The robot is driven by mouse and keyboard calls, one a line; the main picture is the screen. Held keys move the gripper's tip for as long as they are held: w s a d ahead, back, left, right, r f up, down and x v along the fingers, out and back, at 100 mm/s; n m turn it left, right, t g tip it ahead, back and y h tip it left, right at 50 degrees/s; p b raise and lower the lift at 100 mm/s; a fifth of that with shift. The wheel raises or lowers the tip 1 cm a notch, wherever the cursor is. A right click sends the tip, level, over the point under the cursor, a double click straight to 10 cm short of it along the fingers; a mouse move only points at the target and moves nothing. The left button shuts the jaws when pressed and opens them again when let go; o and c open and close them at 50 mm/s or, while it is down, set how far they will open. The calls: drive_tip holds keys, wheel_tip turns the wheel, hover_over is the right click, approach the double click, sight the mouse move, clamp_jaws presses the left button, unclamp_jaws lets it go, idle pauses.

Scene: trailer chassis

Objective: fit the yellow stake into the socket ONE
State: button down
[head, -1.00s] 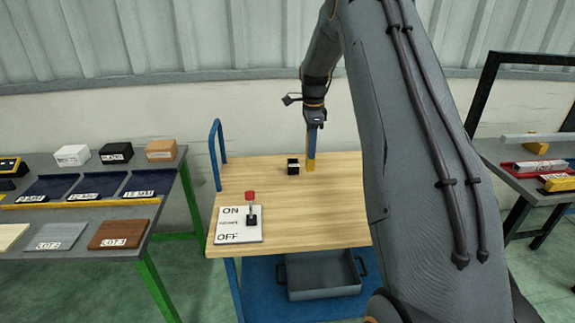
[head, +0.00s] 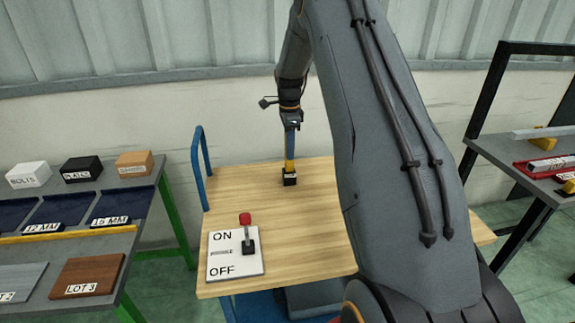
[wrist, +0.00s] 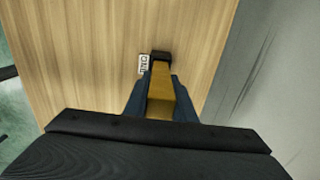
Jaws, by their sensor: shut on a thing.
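My gripper (head: 290,145) has blue fingers and is shut on the yellow stake (head: 289,166), which hangs upright below it. The stake's lower end meets the top of a small black socket block (head: 289,180) on the wooden trolley top. In the wrist view, the stake (wrist: 160,98) runs between the fingers of my gripper (wrist: 160,90) toward the black socket (wrist: 161,56). A white label (wrist: 143,64) beside the socket appears to read ONE. I cannot tell whether the stake's tip is inside the socket or just above it.
A switch panel (head: 222,262) marked ON and OFF, with a red-knobbed lever (head: 246,232), stands at the trolley's front left. A blue handle (head: 198,165) rises at its left edge. Tables with boxes and parts flank it. The middle of the wooden top (head: 310,225) is clear.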

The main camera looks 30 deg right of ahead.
sight(289, 165)
drive_tip(key=shift+f+b, duration=0.85)
drive_tip(key=shift+f, duration=1.55)
drive_tip(key=shift+f, duration=0.15)
drive_tip(key=c, duration=1.5)
unclamp_jaws()
